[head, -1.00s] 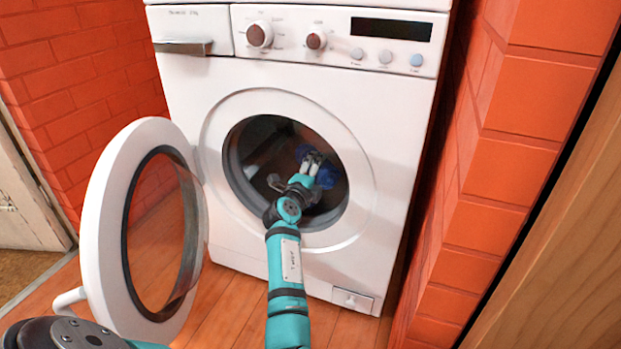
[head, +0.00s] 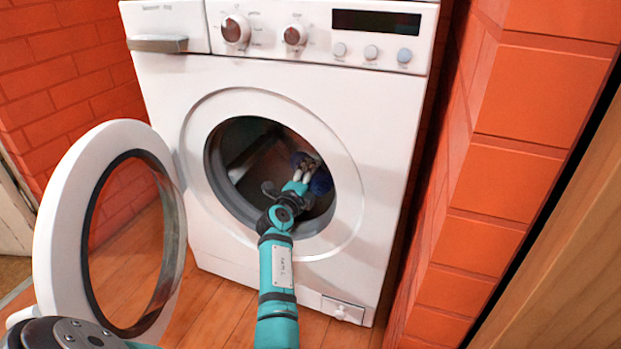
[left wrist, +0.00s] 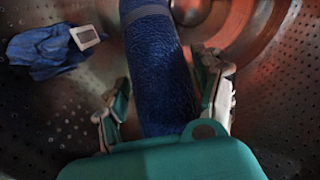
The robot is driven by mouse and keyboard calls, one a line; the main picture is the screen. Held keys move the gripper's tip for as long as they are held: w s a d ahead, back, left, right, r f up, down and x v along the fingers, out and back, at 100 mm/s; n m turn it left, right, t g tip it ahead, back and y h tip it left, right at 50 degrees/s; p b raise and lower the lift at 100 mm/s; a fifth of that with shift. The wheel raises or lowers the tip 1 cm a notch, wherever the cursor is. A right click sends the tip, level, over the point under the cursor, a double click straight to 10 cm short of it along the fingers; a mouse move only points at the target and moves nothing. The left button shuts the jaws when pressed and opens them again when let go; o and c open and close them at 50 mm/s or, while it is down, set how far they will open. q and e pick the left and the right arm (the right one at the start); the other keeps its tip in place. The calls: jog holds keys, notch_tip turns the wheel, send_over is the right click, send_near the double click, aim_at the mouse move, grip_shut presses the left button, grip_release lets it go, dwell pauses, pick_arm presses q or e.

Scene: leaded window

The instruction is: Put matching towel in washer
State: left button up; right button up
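The white washer (head: 352,115) has its round door (head: 52,215) swung open to the left. My left gripper (head: 305,170) is inside the drum (head: 232,165). In the left wrist view, a dark blue rolled towel (left wrist: 160,75) lies lengthwise between the spread fingers of that gripper (left wrist: 165,95); firm contact on both sides is not visible. A lighter blue crumpled cloth (left wrist: 40,52) with a white tag (left wrist: 85,37) lies apart, to the left on the drum wall. In the head view, dark blue material (head: 321,181) shows beside the fingertips. My right gripper is not in view.
The drum's round opening rim (head: 350,190) surrounds my left arm. A red brick wall (head: 500,190) stands close to the washer's right side, with another brick wall (head: 60,70) at left. Wooden floor (head: 215,315) lies in front.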

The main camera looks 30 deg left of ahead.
pick_arm(q)
jog(key=o, duration=0.5)
notch_tip(320, 180, up, 10)
jog(key=shift+r, duration=0.1)
dwell(0.4)
